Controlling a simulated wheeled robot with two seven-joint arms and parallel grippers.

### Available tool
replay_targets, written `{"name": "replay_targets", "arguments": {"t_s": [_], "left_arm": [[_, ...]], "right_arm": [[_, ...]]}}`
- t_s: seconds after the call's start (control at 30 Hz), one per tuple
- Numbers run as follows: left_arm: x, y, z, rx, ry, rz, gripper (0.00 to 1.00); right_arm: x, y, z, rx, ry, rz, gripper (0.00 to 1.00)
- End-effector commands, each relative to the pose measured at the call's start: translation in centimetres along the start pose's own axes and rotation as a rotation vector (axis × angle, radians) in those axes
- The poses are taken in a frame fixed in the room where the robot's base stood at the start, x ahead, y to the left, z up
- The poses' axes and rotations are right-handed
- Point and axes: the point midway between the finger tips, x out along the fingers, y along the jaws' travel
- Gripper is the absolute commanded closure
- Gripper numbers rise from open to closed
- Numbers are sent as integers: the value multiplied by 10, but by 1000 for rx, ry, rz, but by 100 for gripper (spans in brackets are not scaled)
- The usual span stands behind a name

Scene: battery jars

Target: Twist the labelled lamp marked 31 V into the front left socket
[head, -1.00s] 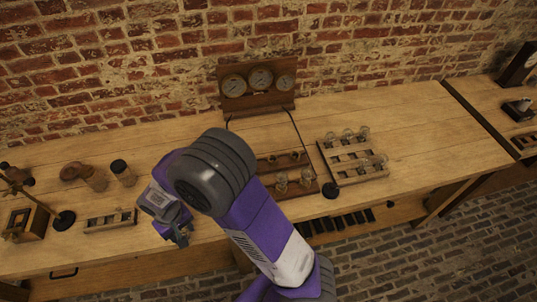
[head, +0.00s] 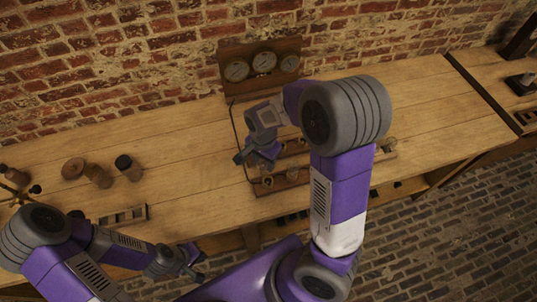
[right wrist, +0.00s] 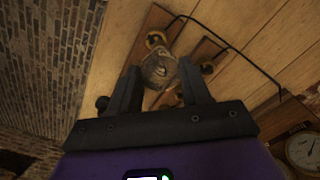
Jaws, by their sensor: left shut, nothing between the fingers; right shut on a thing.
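My right gripper (head: 246,160) is shut on a glass lamp, above the left part of the wooden socket board (head: 283,190). In the right wrist view the lamp (right wrist: 158,70) shows between the fingertips of the right gripper (right wrist: 158,80), over the board; its label cannot be read. A brass socket (right wrist: 155,39) shows just beyond it. Whether the lamp touches a socket cannot be told. Glass shapes stand on the board's front row (head: 292,171). My left gripper (head: 192,264) is shut and empty, low at the front of the bench.
A gauge panel (head: 262,66) with three dials stands behind the board, wired to it. My right arm hides most of the lamp rack (head: 385,153). Wooden jars (head: 98,175) and a small tray (head: 122,216) stand at left.

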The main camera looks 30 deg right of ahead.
Motion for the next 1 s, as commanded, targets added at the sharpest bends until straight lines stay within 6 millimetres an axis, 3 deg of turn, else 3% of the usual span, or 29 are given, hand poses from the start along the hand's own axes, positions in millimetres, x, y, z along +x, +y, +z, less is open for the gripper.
{"name": "replay_targets", "arguments": {"t_s": [0.2,0.7,1.0], "left_arm": [[1,0,0,0,1,0,100],[42,-16,-2,0,1,0,100],[46,-17,-2,0,1,0,100]], "right_arm": [[-1,11,-9,113,-1,1,89],[43,10,-8,108,-1,0,89],[46,10,-8,108,-1,0,89]]}}
